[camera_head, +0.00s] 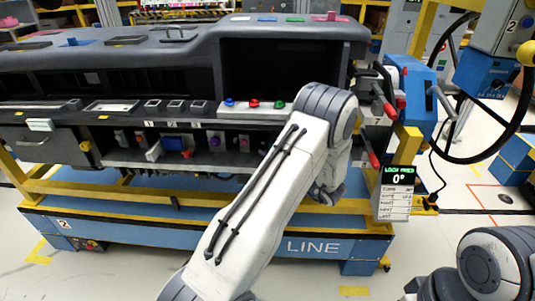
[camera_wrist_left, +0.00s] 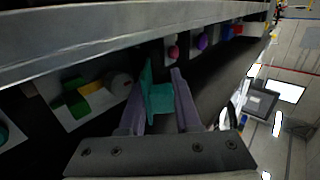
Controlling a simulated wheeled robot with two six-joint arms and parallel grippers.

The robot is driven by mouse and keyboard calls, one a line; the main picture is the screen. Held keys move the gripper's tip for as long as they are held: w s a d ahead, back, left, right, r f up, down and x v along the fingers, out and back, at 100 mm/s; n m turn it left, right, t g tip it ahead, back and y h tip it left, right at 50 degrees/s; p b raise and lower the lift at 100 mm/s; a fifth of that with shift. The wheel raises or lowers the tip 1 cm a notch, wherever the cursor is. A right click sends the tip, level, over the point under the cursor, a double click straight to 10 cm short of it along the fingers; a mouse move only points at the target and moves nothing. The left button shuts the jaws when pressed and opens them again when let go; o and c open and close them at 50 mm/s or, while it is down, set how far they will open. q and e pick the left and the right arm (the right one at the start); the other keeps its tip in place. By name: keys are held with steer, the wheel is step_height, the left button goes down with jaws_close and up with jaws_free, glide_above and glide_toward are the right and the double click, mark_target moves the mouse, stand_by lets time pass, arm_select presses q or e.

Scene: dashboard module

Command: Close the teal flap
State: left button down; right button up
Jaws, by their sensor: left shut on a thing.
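In the left wrist view, a teal piece (camera_wrist_left: 157,99), which appears to be part of the teal flap, stands between the two grey-purple fingers of my left gripper (camera_wrist_left: 161,82). The fingers are shut on it, just below the pale metal ledge of the dashboard. The rest of the flap cannot be made out. In the head view, my left arm crosses the middle and hides the flap and the fingers. My right gripper is out of view; only part of my right arm shows at the bottom right.
The dark dashboard (camera_head: 190,49) rests on a blue and yellow cart (camera_head: 150,233). In the wrist view, a panel with green and yellow parts (camera_wrist_left: 88,99) lies left of the fingers, and a pink knob (camera_wrist_left: 172,50) sits beyond them. A blue tool unit (camera_head: 416,92) stands right.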

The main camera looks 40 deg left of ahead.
arm_select(q)
steer(key=shift+w+f+n+g+b, duration=0.1)
steer(key=shift+n+g+b, duration=0.15)
steer(key=shift+n+g, duration=1.05)
steer(key=shift+n+g+b, duration=0.25)
steer(key=shift+n+g, duration=0.45)
steer(key=shift+g, duration=1.5)
steer(key=c, duration=0.7)
jaws_free()
steer(key=shift+w+d, duration=0.15)
